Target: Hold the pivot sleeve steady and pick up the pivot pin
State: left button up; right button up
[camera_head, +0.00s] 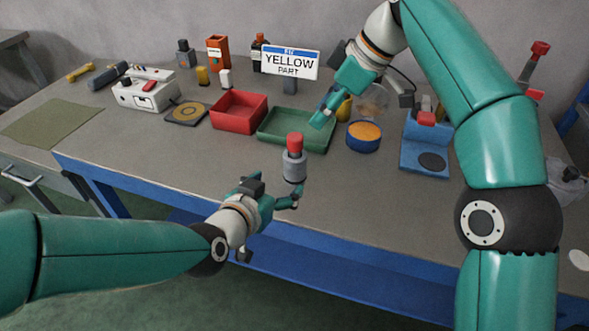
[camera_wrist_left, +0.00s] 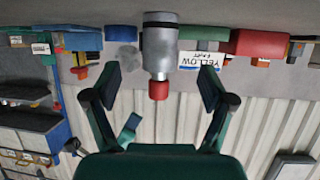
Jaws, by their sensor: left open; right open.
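The pivot sleeve (camera_head: 294,168), a grey cylinder, stands upright near the table's front edge. The red head of the pivot pin (camera_head: 295,141) sticks out of its top. My left gripper (camera_head: 292,197) is open at the near side of the sleeve. In the left wrist view, which is upside down, the sleeve (camera_wrist_left: 159,48) and red pin head (camera_wrist_left: 158,90) show between its spread fingers (camera_wrist_left: 160,82), with gaps on both sides. My right gripper (camera_head: 322,116) is open and empty, behind and right of the pin, above the green tray. The pin's lower part is hidden in the sleeve.
A green tray (camera_head: 273,141) and a red bin (camera_head: 239,127) stand behind the sleeve. A blue round tub (camera_head: 363,145) and a blue stand (camera_head: 416,157) are to the right. A "YELLOW PART" sign (camera_head: 289,63) stands at the back.

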aim_at(290, 174)
pick_arm(q)
jog(key=x, duration=1)
jog(key=shift+r, duration=0.1)
jog(key=c, duration=1.5)
